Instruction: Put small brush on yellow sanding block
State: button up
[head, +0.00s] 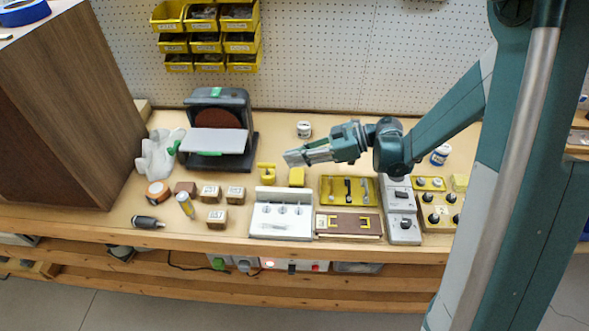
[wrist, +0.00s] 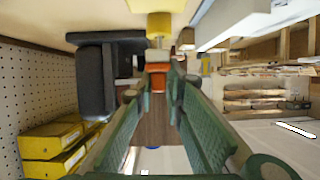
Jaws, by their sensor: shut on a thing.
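My gripper (head: 300,157) is above the bench, pointing left, with its jaws shut on what I take to be the small brush. I cannot make the brush out clearly; a pale piece shows at the fingertips. In the wrist view the green fingers (wrist: 165,85) converge near the middle. A yellow block (head: 297,176), seemingly the yellow sanding block, sits on the bench just below the gripper, apart from it. A yellow piece with a narrower neck (head: 266,173) stands left of it. A yellow piece also shows in the wrist view (wrist: 158,24); I cannot tell which of these it is.
A belt and disc sander (head: 218,142) stands at the back left. A white hook panel (head: 282,212) lies in front. A yellow tool tray (head: 347,191) is to the right. Several wooden blocks (head: 217,219) are front left. Yellow bins (head: 205,43) hang on the pegboard.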

jog(key=shift+f, duration=0.75)
jog(key=shift+f, duration=0.1)
jog(key=shift+f+b, duration=0.65)
jog(key=shift+f, duration=1.1)
jog(key=shift+f, duration=0.25)
jog(key=o, duration=0.7)
jog(key=shift+r, duration=0.1)
jog(key=shift+r, duration=0.2)
jog(key=shift+p+v, duration=1.35)
jog(key=shift+v, duration=4.7)
